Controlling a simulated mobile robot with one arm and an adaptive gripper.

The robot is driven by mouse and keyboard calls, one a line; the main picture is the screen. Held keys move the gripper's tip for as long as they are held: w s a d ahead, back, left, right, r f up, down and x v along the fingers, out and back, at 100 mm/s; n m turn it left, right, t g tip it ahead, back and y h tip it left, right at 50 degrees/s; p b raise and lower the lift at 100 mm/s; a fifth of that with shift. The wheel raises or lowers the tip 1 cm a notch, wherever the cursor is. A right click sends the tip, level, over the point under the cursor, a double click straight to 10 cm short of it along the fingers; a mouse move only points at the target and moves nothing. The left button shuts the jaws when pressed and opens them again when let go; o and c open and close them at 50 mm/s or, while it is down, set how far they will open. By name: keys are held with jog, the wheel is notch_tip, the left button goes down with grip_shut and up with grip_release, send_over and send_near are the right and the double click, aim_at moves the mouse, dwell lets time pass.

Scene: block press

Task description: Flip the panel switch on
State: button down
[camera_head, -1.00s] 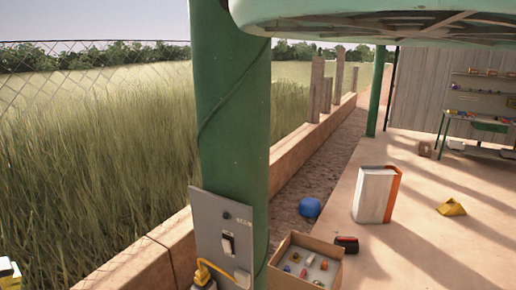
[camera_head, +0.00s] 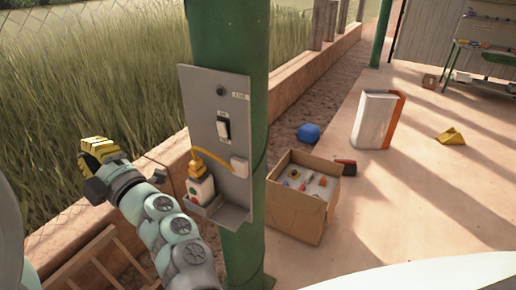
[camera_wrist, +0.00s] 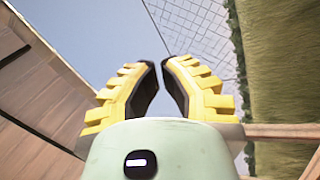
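The grey switch panel (camera_head: 208,103) is fixed to a green post in the head view. The switch (camera_head: 223,128), a pale lever on a dark plate, sits mid-panel. Its position is too small to tell. A dark round indicator (camera_head: 220,90) above it looks unlit. My gripper (camera_head: 88,165), with yellow ribbed fingers, is raised left of the panel, well apart from the switch. In the wrist view my gripper (camera_wrist: 162,72) has a narrow gap between its fingers, with sky and fence behind and nothing held. The panel is not in the wrist view.
A yellow-and-white device (camera_head: 200,188) with coloured buttons sits on the panel's lower ledge, its yellow cable crossing below the switch. A cardboard box (camera_head: 293,213) of small items stands right of the post (camera_head: 228,40). A low wall (camera_head: 165,160) runs behind. A wooden frame (camera_head: 85,265) lies lower left.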

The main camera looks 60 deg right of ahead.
aim_at(222, 130)
jog(key=s+d+f+m+g+h+b, duration=0.1)
jog(key=s+d+f+g+h+b, duration=0.1)
jog(key=d, duration=0.4)
jog(key=s+d+f+m+g+h+b, duration=0.1)
jog(key=s+d+f+g+h+b, duration=0.1)
jog(key=s+d+h, duration=0.4)
jog(key=s+d+f+m+g+h+b, duration=0.1)
jog(key=s+d+f+g+h+b, duration=0.1)
jog(key=s+d+f+g+h, duration=0.1)
notch_tip(222, 130, down, 2)
jog(key=s+d+h, duration=0.1)
jog(key=d+h, duration=0.1)
jog(key=shift+d+f+b, duration=0.25)
jog(key=shift+d+b, duration=0.15)
jog(key=s+d+p+x, duration=0.2)
jog(key=p+x, duration=0.3)
jog(key=x, duration=0.7)
jog(key=shift+w+d+p, duration=0.3)
jog(key=shift+w+d, duration=0.05)
